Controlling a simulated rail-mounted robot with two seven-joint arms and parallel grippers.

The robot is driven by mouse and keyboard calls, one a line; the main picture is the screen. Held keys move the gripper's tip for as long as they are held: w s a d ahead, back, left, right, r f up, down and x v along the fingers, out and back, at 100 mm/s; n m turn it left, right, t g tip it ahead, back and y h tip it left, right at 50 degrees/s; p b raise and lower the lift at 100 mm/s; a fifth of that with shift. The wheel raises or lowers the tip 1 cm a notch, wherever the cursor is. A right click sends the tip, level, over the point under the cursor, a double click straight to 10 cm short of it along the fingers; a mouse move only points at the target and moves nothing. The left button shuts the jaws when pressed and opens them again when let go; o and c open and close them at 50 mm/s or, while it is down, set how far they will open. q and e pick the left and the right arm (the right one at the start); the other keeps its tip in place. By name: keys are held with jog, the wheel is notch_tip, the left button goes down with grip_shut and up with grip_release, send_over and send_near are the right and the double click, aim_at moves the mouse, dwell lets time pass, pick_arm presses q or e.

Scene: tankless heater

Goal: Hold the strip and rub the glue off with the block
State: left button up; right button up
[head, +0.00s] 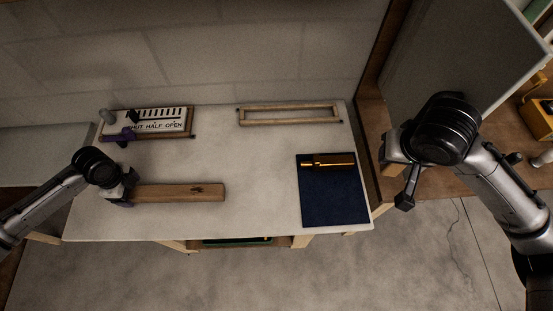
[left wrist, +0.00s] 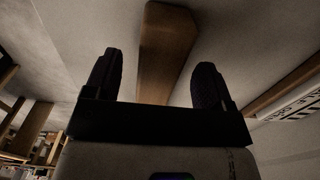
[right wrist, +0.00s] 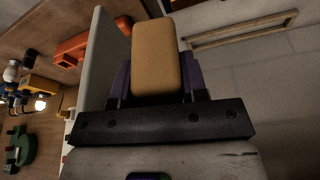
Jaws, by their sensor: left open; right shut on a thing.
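The wooden strip (head: 178,192) lies flat on the white table, with a small dark glue patch (head: 197,190) toward its right end. My left gripper (head: 128,188) is at the strip's left end, open. In the left wrist view the strip (left wrist: 165,50) runs between the two spread fingers (left wrist: 155,85); I cannot tell whether they touch it. My right gripper (head: 398,180) is off the table's right side. In the right wrist view it (right wrist: 155,80) is shut on a tan block (right wrist: 156,55), which partly shows in the head view (head: 392,168).
A dark blue mat (head: 333,200) with a brown and gold tool (head: 328,161) lies at the table's right. An empty wooden frame (head: 290,114) is at the back. The table's middle is clear. A grey panel (head: 455,45) rises at the right.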

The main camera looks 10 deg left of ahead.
pick_arm(q)
jog(key=shift+f+b, duration=1.65)
pick_arm(e)
jog(key=shift+f, duration=2.2)
pick_arm(q)
jog(key=shift+c, duration=0.3)
jog(key=c, duration=1.1)
